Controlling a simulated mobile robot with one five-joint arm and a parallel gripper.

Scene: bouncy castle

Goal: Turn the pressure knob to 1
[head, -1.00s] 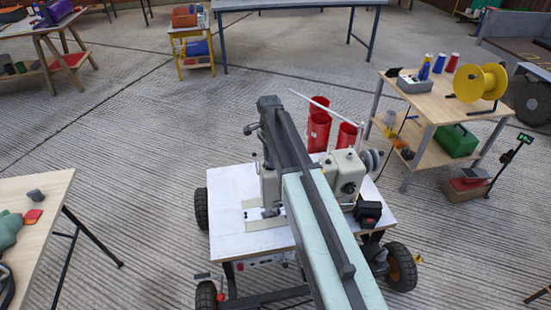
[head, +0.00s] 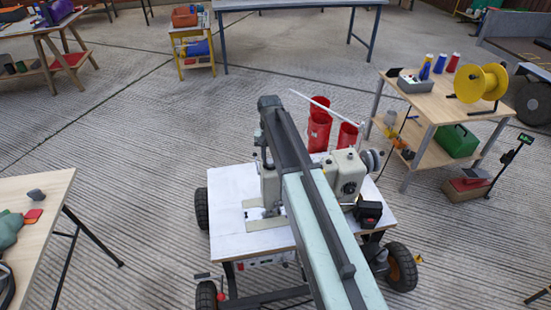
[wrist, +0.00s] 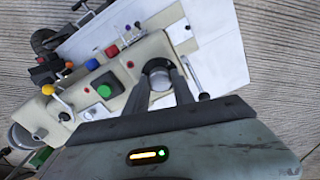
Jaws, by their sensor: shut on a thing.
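The pressure knob (wrist: 157,67), a round dark-rimmed knob with a grey top, is on the cream sewing machine in the wrist view. My gripper (wrist: 160,78) is shut on it, with one dark finger on each side. The fingers cover part of the knob, and I cannot read any number or pointer on it. In the head view the sewing machine (head: 346,174) stands on a white-topped wheeled cart (head: 225,205). My arm hides the knob and most of my gripper there.
In the wrist view, a green button (wrist: 104,91), a red button (wrist: 112,51) and a yellow-tipped lever (wrist: 48,90) are on the machine. A metal lever (wrist: 194,75) is close to the right finger. Red bins (head: 318,130) stand behind the cart.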

